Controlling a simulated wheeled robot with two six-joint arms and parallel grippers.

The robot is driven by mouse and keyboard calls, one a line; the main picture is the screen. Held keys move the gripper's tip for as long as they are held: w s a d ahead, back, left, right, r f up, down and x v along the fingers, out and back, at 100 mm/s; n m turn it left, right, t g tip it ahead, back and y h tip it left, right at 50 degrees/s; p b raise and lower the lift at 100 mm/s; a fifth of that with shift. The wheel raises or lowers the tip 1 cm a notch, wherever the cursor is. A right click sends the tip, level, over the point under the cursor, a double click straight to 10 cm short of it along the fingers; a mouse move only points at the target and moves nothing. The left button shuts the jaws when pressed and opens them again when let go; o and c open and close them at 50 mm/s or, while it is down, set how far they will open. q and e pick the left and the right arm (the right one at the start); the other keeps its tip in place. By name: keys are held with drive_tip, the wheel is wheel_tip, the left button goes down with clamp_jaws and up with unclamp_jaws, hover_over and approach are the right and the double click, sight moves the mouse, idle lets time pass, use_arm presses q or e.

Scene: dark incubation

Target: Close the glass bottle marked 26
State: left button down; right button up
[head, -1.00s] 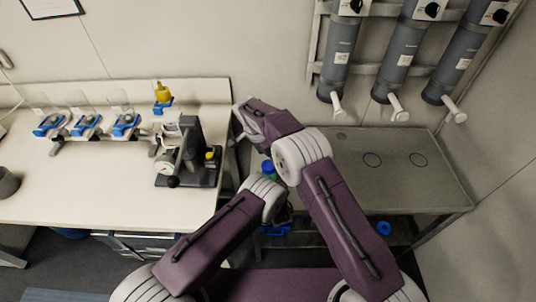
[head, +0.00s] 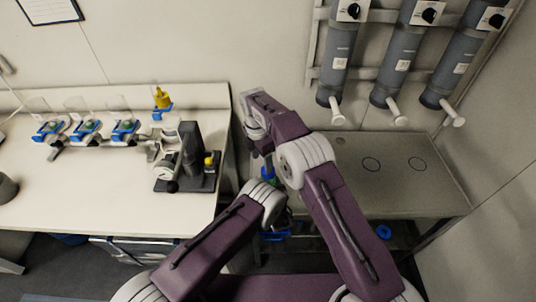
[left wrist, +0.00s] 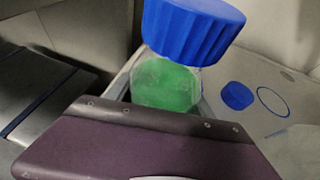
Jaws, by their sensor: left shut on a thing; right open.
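A glass bottle with green contents (left wrist: 165,85) shows in the left wrist view, with a large ridged blue cap (left wrist: 192,30) over its top. I cannot tell whether the cap is seated. My right gripper (head: 262,146) is open and points down just above the bottle. The number 26 cannot be read.
The steel bench (head: 400,190) on the right has ring marks and free room. The white table (head: 90,195) holds a black stand (head: 190,150) and flasks in blue holders. Grey cylinders (head: 398,60) hang above.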

drive_tip(key=shift+w+d+r+n, duration=0.1)
drive_tip(key=shift+w+r+n, duration=0.1)
drive_tip(key=shift+n, duration=0.8)
drive_tip(key=shift+w+d+r+y, duration=0.1)
drive_tip(key=shift+w+d+y, duration=0.3)
drive_tip(key=shift+w+d, duration=0.35)
drive_tip(key=shift+d, duration=0.3)
wheel_tip(320, 180, down, 8)
drive_tip(key=shift+f, duration=0.1)
